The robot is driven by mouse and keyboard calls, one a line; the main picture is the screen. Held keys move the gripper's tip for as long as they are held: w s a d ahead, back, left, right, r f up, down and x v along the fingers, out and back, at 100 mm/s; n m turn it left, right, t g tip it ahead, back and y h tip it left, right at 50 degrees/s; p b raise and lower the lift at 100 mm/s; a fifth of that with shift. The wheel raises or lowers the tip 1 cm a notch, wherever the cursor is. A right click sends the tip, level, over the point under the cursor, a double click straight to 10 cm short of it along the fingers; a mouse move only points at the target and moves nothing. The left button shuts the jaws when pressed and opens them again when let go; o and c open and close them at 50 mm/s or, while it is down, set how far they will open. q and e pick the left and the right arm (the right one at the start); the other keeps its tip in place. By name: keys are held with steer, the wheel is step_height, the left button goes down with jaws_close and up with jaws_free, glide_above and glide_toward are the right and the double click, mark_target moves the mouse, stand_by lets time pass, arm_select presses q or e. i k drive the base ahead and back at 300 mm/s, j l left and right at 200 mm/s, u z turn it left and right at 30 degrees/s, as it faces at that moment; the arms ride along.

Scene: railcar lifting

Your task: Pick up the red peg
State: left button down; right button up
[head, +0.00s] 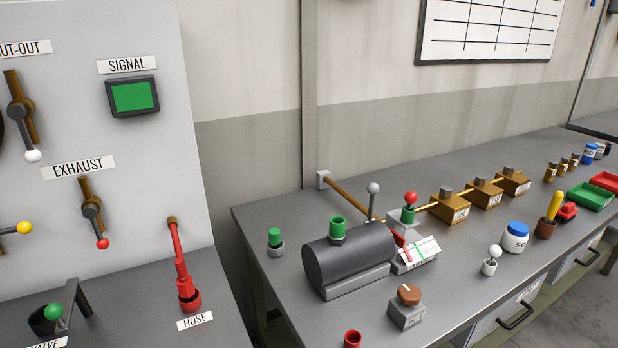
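No piece is clearly marked as the red peg, and I cannot tell which red piece it is. A red cylinder (352,339) stands at the bottom edge of the view, cut off, with a dark opening in its top. A red ball-topped pin (410,198) stands upright in a green collar on a light block. A small red part (399,238) shows behind a white labelled box (417,254), partly hidden. Another red piece (567,212) lies farther right near the bench's front edge. Neither of my grippers is in view.
A dark horizontal tank (348,257) with a green fitting stands on the grey bench (262,222). Brass blocks (449,207) line a pipe behind. A brown-knobbed block (407,307) and white jar (514,238) stand in front.

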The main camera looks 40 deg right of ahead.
mark_target(411, 197)
steer(key=z, duration=2)
steer(key=l+u, duration=0.1)
steer(key=i+l, duration=0.05)
steer(key=l, duration=0.05)
